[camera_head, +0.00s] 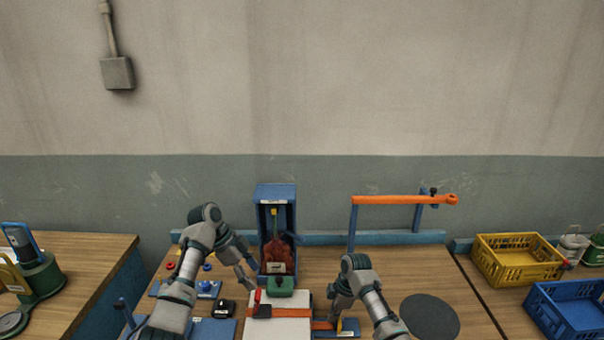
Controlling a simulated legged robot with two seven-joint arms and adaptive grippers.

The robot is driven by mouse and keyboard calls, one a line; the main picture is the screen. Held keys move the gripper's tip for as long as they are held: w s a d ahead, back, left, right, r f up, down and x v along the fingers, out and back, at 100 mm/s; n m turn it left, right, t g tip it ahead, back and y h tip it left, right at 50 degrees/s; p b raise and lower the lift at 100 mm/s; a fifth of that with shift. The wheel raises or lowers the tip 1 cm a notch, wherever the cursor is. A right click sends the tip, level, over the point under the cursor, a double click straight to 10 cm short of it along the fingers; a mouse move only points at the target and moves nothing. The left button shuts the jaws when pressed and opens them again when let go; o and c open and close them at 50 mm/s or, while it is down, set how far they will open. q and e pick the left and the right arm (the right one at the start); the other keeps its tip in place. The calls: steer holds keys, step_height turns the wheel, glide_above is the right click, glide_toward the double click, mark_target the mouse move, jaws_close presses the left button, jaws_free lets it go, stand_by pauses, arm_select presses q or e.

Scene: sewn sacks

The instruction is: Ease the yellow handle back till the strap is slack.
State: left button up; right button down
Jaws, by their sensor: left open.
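An orange strap (288,313) runs flat across a white block (280,328) at the front middle of the bench. On its right it reaches a small blue base (322,334) with a yellow part (350,325), which looks like the handle. My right gripper (335,317) is low over this base, just left of the yellow part; whether its fingers touch or hold anything is unclear. My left gripper (248,281) is open, above and left of the white block, near a small red-and-black piece (261,304). Whether the strap is taut is too small to tell.
A blue open-fronted stand (275,190) holds a reddish-brown sack (279,250) behind the block. An orange bar (400,199) on blue posts crosses the back right. A dark round disc (430,316) lies right. Yellow (516,260) and blue (567,308) crates stand far right.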

arm_select(q)
steer(key=shift+w+f+b, duration=0.1)
steer(key=shift+f+b, duration=0.6)
steer(key=shift+f, duration=0.5)
arm_select(e)
steer(key=shift+a+f, duration=0.1)
steer(key=shift+a, duration=1.1)
steer(key=shift+w, duration=0.1)
steer(key=c, duration=1.1)
jaws_free()
arm_select(q)
steer(key=shift+r, duration=0.1)
step_height(320, 180, up, 5)
steer(key=p, duration=0.3)
steer(key=shift+f, duration=0.2)
arm_select(e)
steer(key=v, duration=0.7)
arm_select(q)
steer(key=shift+f, duration=0.1)
